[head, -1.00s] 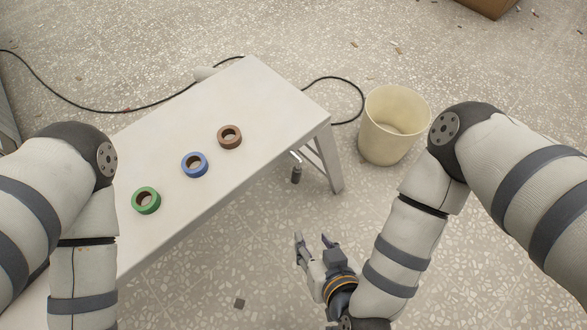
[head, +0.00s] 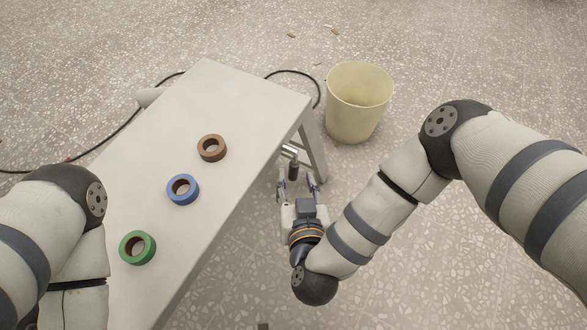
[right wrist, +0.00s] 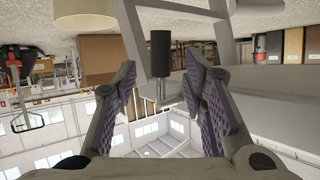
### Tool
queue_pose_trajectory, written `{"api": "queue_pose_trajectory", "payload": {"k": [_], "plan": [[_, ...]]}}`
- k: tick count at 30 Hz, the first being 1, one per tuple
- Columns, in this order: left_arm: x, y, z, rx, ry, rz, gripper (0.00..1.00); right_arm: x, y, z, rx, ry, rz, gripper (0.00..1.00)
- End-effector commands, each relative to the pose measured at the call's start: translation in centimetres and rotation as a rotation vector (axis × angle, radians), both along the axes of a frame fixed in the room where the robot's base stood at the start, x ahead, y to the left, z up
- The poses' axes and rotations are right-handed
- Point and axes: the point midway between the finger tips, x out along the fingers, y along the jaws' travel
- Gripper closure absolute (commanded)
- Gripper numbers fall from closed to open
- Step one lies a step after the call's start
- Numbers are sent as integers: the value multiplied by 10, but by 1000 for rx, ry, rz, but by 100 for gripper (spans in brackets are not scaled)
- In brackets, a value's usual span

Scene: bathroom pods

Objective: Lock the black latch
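The black latch (head: 293,170) is a short black cylinder on a thin metal rod, at the right end of the white table, beside its leg. My right gripper (head: 297,186) is open, with its fingers pointing at the latch. In the right wrist view the black latch (right wrist: 160,52) lies between the two open fingers (right wrist: 162,80), near their tips. A gap shows on each side, so the fingers are not closed on it. The metal rod runs between the fingers. My left gripper is out of view; only the left arm shows.
The white table (head: 225,100) carries a green tape roll (head: 137,247), a blue one (head: 182,189) and a brown one (head: 211,148). A cream bucket (head: 356,112) stands right of the table. The front floor is clear.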

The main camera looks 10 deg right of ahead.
Motion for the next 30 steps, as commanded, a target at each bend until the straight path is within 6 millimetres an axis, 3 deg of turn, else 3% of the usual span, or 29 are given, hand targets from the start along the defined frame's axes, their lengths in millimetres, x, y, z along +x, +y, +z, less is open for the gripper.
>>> {"api": "queue_pose_trajectory", "payload": {"k": [3,7,17,22,30], "plan": [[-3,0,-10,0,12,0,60,25,-1,-14,-1,1,-3,61],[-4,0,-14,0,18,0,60,41,-1,-20,1,2,-1,61],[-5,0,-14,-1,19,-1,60,49,0,-20,0,2,1,61],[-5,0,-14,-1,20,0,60,48,0,-20,0,2,1,98],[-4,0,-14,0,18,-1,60,48,0,-20,2,5,1,100]]}}
